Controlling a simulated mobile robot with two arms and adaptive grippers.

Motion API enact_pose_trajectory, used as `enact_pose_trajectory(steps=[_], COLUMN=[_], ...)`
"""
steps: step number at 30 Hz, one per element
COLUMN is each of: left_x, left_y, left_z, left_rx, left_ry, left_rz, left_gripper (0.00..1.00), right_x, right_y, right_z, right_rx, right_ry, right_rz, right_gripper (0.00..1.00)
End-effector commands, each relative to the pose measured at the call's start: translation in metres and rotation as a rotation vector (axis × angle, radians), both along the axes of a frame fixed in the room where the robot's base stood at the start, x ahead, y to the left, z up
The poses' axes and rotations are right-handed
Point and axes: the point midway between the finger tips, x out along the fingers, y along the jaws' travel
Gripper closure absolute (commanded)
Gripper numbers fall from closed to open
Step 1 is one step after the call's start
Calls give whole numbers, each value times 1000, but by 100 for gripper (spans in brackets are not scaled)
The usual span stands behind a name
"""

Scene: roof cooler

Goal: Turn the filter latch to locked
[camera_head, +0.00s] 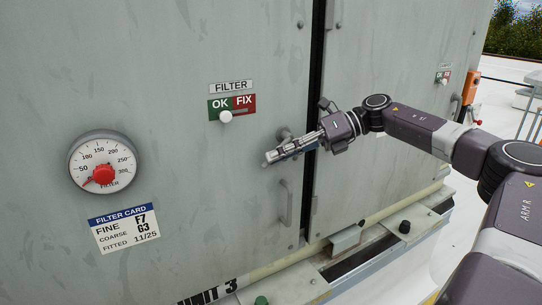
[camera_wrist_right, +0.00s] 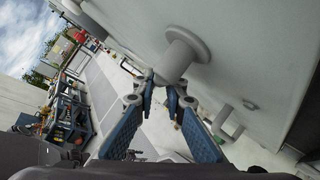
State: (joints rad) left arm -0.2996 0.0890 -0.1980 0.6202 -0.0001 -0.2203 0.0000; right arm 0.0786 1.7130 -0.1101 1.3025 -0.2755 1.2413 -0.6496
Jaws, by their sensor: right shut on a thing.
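The filter latch (camera_head: 284,133) is a grey knob-like fitting on the grey cabinet door, near the dark gap between two panels. It also shows in the right wrist view as a grey stem with a round flange (camera_wrist_right: 186,48). My right gripper (camera_head: 272,156) reaches in from the right and is at the latch. In the wrist view its blue-padded fingers (camera_wrist_right: 161,90) are closed around the lower end of the latch stem. The fingers and wrist hide part of the latch, and I cannot read its locked or unlocked position. My left gripper is in neither view.
A grey door handle (camera_head: 286,203) is just below the gripper. Left are a FILTER indicator with a white knob (camera_head: 225,117) on the green OK side, a round gauge (camera_head: 103,162) and a filter card (camera_head: 124,228). A ledge (camera_head: 300,285) runs along the cabinet's foot.

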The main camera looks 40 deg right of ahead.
Motion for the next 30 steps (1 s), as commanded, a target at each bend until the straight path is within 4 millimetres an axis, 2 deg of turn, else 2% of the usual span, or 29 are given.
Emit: enact_pose_trajectory(steps=[7, 12, 21, 30], left_x=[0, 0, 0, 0], left_y=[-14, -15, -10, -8], left_z=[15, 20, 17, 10], left_rx=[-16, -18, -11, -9], left_ry=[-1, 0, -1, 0], left_rz=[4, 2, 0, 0], left_gripper=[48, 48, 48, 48], right_x=[-3, -4, -7, -10], right_y=[-7, -14, -27, -36], right_z=[-4, -9, -16, -18], right_rx=[-235, -394, -657, -844], right_ry=[57, 95, 159, 206], right_rz=[4, 5, 5, 5], right_gripper=[100, 100, 100, 100])
